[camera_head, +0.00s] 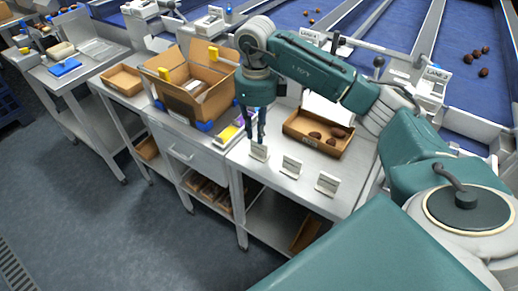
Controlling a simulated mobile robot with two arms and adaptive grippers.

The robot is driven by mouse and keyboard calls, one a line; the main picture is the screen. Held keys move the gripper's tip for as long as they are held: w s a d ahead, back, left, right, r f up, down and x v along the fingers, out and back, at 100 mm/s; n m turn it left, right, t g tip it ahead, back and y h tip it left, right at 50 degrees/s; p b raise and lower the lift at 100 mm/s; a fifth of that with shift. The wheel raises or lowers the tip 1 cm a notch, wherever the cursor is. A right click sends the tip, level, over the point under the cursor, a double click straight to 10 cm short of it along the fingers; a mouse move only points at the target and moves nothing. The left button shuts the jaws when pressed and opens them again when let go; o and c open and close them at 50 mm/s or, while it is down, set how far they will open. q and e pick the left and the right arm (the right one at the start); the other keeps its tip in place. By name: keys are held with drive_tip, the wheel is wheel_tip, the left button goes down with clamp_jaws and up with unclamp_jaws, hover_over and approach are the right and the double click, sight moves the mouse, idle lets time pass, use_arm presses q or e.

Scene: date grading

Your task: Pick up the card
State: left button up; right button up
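Three small white cards stand in a row along the front of the grey table: a left one (259,151), a middle one (291,167) and a right one (327,184). Which one the task means I cannot tell. My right gripper (256,139) points down just above and behind the left card. Its two dark fingers are apart with a narrow gap, and nothing shows between them. Whether a fingertip touches the card cannot be made out. My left gripper is not in view.
A shallow cardboard tray (290,128) with several dates stands behind the cards. An open cardboard box (181,73) stands to the left, with yellow and purple items (228,135) between. Blue conveyor lanes (380,28) run behind. The floor in front is clear.

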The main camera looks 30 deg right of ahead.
sight(258, 155)
drive_tip(key=shift+f, duration=0.8)
drive_tip(key=shift+s+f+p, duration=0.2)
drive_tip(key=shift+f+p, duration=0.1)
wheel_tip(258, 155, down, 4)
drive_tip(key=shift+s+r+p, duration=0.1)
drive_tip(key=shift+r+p, duration=0.05)
drive_tip(key=shift+p, duration=0.6)
drive_tip(key=shift+d+f, duration=0.1)
drive_tip(key=shift+f, duration=0.4)
clamp_jaws()
